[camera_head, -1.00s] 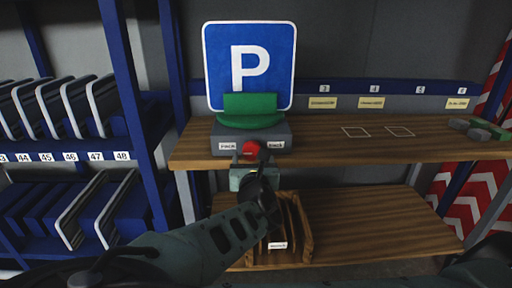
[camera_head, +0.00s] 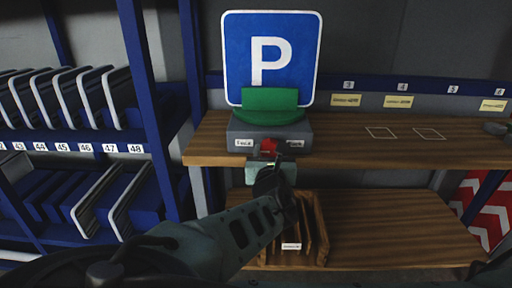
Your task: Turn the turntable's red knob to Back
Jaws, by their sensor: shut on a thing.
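The turntable (camera_head: 240,131) is a dark grey box with a green round top and a green holder (camera_head: 270,101). A blue parking sign (camera_head: 240,60) with a white P stands upright in the holder, its face toward me. The red knob (camera_head: 268,145) is on the box's front, between a left label (camera_head: 243,143) that seems to read "Face" and a right label (camera_head: 295,143) that seems to read "Back". My gripper (camera_head: 270,160) is shut on the red knob from the front. The fingers partly hide the knob, so its exact pointing is unclear.
The turntable stands at the left of a wooden shelf (camera_head: 380,150). Two white outlined squares (camera_head: 398,133) and yellow labels (camera_head: 398,101) are to its right. A wooden slotted rack (camera_head: 318,240) is on the lower shelf. A blue sign rack (camera_head: 140,75) stands close on the left.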

